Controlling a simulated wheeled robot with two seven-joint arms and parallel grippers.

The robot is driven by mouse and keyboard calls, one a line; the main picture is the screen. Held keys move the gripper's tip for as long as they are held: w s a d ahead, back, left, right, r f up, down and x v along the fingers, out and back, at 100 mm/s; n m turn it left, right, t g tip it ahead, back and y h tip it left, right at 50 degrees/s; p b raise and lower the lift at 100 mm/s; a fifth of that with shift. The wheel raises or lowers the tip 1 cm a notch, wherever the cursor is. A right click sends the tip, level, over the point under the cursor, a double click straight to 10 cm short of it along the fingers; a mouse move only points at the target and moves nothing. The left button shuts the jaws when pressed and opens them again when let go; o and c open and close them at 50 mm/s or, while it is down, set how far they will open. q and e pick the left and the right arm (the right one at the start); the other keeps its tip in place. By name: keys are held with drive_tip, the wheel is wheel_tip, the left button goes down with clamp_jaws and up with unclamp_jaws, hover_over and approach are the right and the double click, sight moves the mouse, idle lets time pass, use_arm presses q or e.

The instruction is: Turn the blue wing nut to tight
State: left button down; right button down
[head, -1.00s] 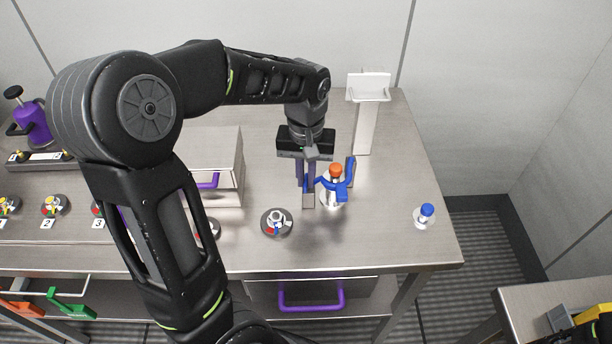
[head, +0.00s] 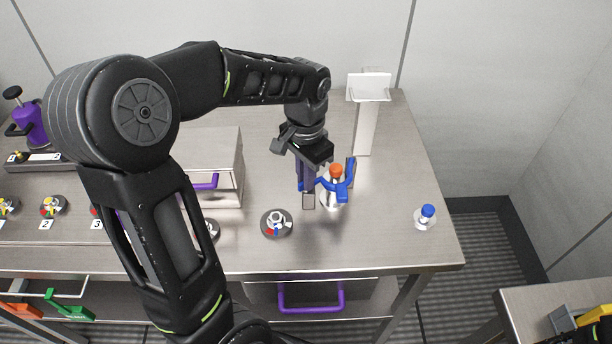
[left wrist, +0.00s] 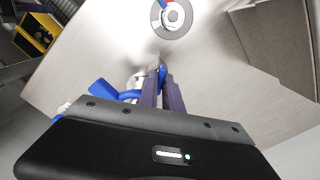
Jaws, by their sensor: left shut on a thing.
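The blue wing nut (head: 343,190) sits around an orange-topped post (head: 336,170) on the bench, right of centre in the head view. Its blue arms spread outward, one rising on the right. In the left wrist view a blue arm (left wrist: 112,91) shows left of the fingers. My left gripper (head: 305,192) is at the nut's left side, pointing down. Its purple fingers (left wrist: 162,85) are close together in the left wrist view, shut on a blue arm of the nut. The gripper's fingers and palm hide part of the nut. My right gripper is not in view.
A round dial (head: 277,223) stands front left of the nut. A blue-capped post (head: 426,215) is near the bench's right edge. A white stand (head: 366,120) rises behind. A metal box (head: 222,160) with a purple handle is at left.

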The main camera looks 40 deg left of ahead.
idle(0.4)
use_arm(q)
drive_tip(key=c, duration=1.5)
unclamp_jaws()
drive_tip(key=shift+r+b, duration=0.3)
drive_tip(key=shift+r, duration=3.65)
